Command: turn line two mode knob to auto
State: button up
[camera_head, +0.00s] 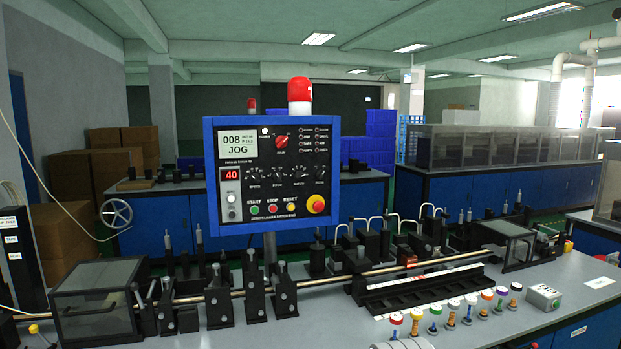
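A blue-framed control panel (213,190) stands on a post at the middle left. Its screen (238,144) reads 008 and JOG. A red rotary knob (281,142) sits right of the screen, beside small labels too small to read. Several black knobs form a row below, among them a left one (252,174) and a right one (320,173). I cannot tell from the labels which knob is the line two mode knob, and its pointer setting is unclear. My gripper is not in view.
A red number display (231,174) reads 40. Start, stop and reset buttons and a red-yellow emergency stop (316,204) line the panel's bottom. A grey bench (350,335) with a long machine and several coloured-top tools lies in front. Air before the panel is clear.

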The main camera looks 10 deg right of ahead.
aim_at(320, 173)
jog(key=z, duration=0.1)
jog(key=i, duration=1)
